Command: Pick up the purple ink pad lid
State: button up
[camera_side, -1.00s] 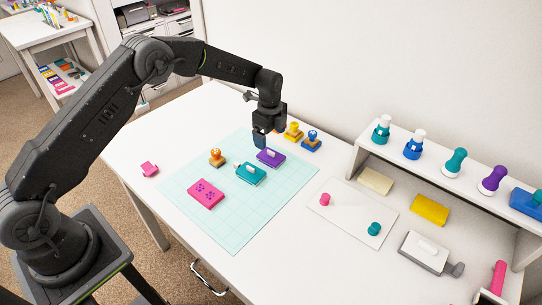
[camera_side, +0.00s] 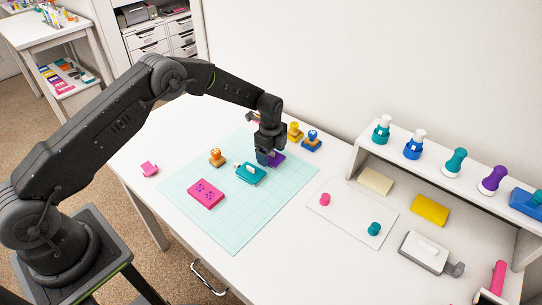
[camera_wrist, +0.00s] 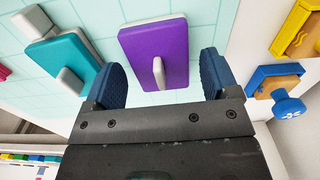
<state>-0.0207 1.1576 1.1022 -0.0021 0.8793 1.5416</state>
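The purple ink pad lid (camera_wrist: 140,40) is a flat purple block with a white upright handle (camera_wrist: 159,73) on top. In the side view the purple lid (camera_side: 278,159) lies on the mat, partly hidden by my gripper (camera_side: 266,157). In the wrist view my gripper (camera_wrist: 162,62) is open, with one blue finger on each side of the handle. Nothing is between the fingers except the handle area, and I see no contact with it. Whether the fingertips touch the lid's top cannot be told.
A teal ink pad (camera_wrist: 62,55) lies close to the left finger. An orange stamp (camera_side: 216,157) and a pink pad (camera_side: 206,194) lie on the pale mat (camera_side: 236,222). Yellow (camera_side: 295,132) and blue (camera_side: 312,141) stamps stand to the right. A shelf (camera_side: 388,151) is further right.

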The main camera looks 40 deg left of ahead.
jog(key=c, duration=0.9)
jog(key=shift+o, duration=0.2)
jog(key=shift+r, duration=0.45)
jog(key=r, duration=0.3)
jog(key=shift+a+r, duration=0.2)
jog(key=shift+r, duration=0.15)
jog(key=s+a+r, duration=0.5)
jog(key=a+r, duration=0.1)
jog(key=a, duration=0.3)
jog(key=w+d+f, duration=0.1)
jog(key=d, duration=0.2)
jog(key=w+d+f, duration=0.2)
jog(key=d, duration=0.1)
jog(key=w+d+f, duration=0.1)
jog(key=w+d, duration=0.1)
jog(key=d, duration=0.1)
jog(key=shift+d+f, duration=0.25)
jog(key=shift+f, duration=0.05)
